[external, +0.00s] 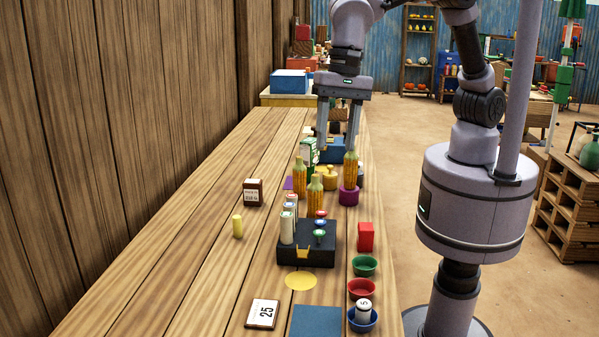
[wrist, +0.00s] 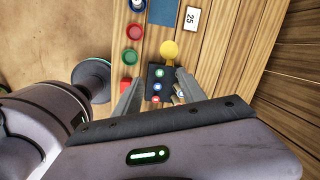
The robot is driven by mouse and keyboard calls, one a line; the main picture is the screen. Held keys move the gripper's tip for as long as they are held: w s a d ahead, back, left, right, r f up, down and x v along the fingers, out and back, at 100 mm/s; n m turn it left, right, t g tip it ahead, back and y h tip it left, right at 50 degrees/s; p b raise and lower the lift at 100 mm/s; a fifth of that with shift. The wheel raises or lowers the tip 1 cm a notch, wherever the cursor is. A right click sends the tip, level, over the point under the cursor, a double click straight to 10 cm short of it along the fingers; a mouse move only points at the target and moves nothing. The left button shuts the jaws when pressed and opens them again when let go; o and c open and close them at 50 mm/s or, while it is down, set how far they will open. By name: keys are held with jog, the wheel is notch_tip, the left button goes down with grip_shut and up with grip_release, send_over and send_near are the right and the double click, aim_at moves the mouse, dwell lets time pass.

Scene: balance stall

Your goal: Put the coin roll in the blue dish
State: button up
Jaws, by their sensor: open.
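The blue dish (external: 372,325) is at the front right edge of the wooden counter. A white cylinder with dark print (external: 363,308), which looks like the coin roll, stands upright inside it. The blue dish also shows at the top edge of the wrist view (wrist: 132,7), with the white cylinder (wrist: 138,3) in it. My gripper (external: 337,148) is open, pointing down over the far part of the counter, well away from the dish. In the wrist view my gripper (wrist: 160,76) has nothing visible held between its fingers.
A red dish (external: 362,289) and a green dish (external: 364,266) line up behind the blue one. A black stand (external: 291,252) with several coloured-top pieces is left of them. Corn-like bottles (external: 300,180) stand farther back.

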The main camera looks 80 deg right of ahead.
jog(key=s+d+r+n+t, duration=0.1)
jog(key=d+r, duration=0.2)
jog(key=d, duration=0.3)
jog(key=s+d+r+n, duration=0.1)
jog(key=d+r, duration=0.2)
jog(key=d, duration=0.2)
jog(key=s+d+f+n+t, duration=0.2)
jog(key=s+d+n, duration=0.5)
jog(key=s+d, duration=0.8)
jog(key=d+t, duration=0.1)
jog(key=d, duration=0.2)
jog(key=shift+s+t, duration=0.3)
jog(key=shift+t, duration=0.1)
jog(key=shift+f, duration=0.1)
notch_tip(320, 180, down, 2)
jog(key=shift+f+b, duration=0.15)
jog(key=shift+b, duration=1.1)
